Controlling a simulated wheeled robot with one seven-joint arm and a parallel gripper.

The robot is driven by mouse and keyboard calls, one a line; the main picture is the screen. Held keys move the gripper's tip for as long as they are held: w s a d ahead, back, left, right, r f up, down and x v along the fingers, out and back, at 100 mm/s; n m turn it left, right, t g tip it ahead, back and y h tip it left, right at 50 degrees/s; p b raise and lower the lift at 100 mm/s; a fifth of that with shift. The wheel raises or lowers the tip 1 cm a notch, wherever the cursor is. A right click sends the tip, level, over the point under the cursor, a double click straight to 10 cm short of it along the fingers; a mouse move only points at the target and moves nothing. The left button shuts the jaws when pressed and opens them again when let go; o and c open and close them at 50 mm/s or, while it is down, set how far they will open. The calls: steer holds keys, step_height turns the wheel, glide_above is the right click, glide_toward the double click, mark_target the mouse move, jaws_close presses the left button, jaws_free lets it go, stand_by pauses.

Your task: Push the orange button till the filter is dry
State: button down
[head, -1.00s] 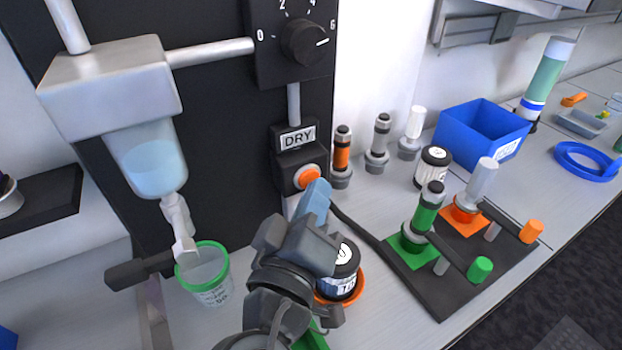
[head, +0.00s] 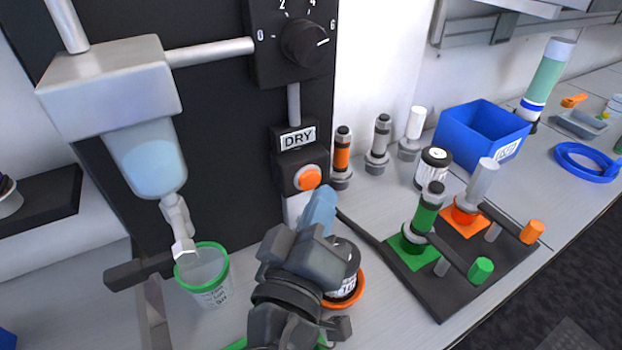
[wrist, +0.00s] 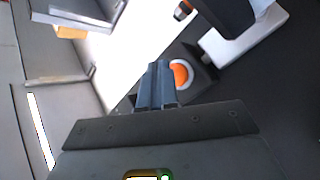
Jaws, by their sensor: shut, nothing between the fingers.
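The orange button (head: 307,178) sits on a dark box under a DRY label (head: 297,138), mounted on the black panel. It also shows in the wrist view (wrist: 180,73), just beyond the fingertips. My gripper (head: 322,195) is shut and empty, with its blue fingers pointing up towards the button. In the head view the fingertips are slightly below the button, with a small gap seeming to show. The filter housing (head: 150,160) on the left holds pale blue liquid. Its outlet leads down to a clear cup with a green rim (head: 205,275).
A dark jar (head: 345,270) in an orange ring stands right beside my arm. A black valve board (head: 440,290) with green and orange handles lies to the right. A dial (head: 305,42) is above the button. Several small cylinders and a blue bin (head: 480,135) stand behind.

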steer(key=shift+s+d, duration=0.1)
steer(key=shift+s+d, duration=0.7)
steer(key=shift+s, duration=0.3)
steer(key=shift+s+d, duration=0.65)
steer(key=shift+s, duration=0.35)
